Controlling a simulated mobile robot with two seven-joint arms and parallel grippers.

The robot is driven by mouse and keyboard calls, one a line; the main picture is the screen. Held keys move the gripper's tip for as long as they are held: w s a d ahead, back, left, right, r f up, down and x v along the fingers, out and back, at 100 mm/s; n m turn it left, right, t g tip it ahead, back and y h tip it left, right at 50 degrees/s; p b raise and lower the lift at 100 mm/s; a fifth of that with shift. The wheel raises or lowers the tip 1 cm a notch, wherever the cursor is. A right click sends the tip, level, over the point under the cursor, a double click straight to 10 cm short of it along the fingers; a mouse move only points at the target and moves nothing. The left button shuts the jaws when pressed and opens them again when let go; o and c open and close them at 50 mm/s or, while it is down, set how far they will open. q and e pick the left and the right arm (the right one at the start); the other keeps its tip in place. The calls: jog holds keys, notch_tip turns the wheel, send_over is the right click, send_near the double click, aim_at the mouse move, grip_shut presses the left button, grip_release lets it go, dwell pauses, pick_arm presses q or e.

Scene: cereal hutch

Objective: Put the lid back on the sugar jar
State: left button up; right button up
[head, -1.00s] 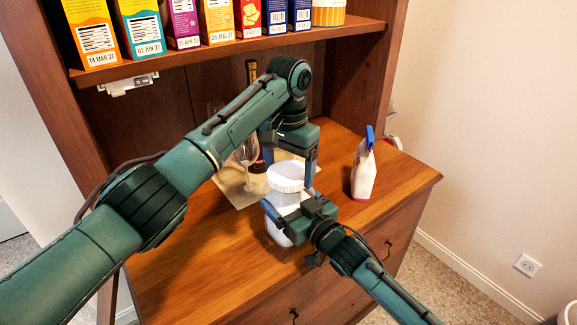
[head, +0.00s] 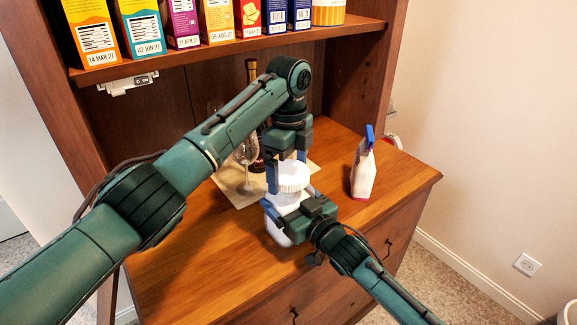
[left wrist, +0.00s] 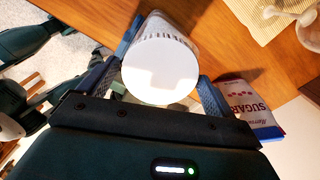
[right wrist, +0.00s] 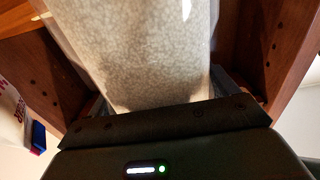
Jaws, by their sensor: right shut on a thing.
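The sugar jar (head: 277,234) stands upright on the wooden counter, its pale grains showing through the clear wall in the right wrist view (right wrist: 150,55). My right gripper (head: 293,211) is shut around the jar's body from the front right. The white, round, ridged lid (head: 292,177) is on top of the jar; whether it is fully seated cannot be told. My left gripper (head: 287,172) points down over the lid, open, one finger on each side.
A sugar bag (head: 363,172) with a blue clip stands right of the jar. A wine glass (head: 246,153) and a dark bottle (head: 252,75) stand behind, near a pale mat (head: 232,187). Cereal boxes (head: 140,25) line the shelf above. The counter's front left (head: 190,260) is clear.

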pick_arm(q)
jog(key=shift+o, duration=0.8)
jog(key=shift+r, duration=2.3)
jog(key=shift+c, duration=0.3)
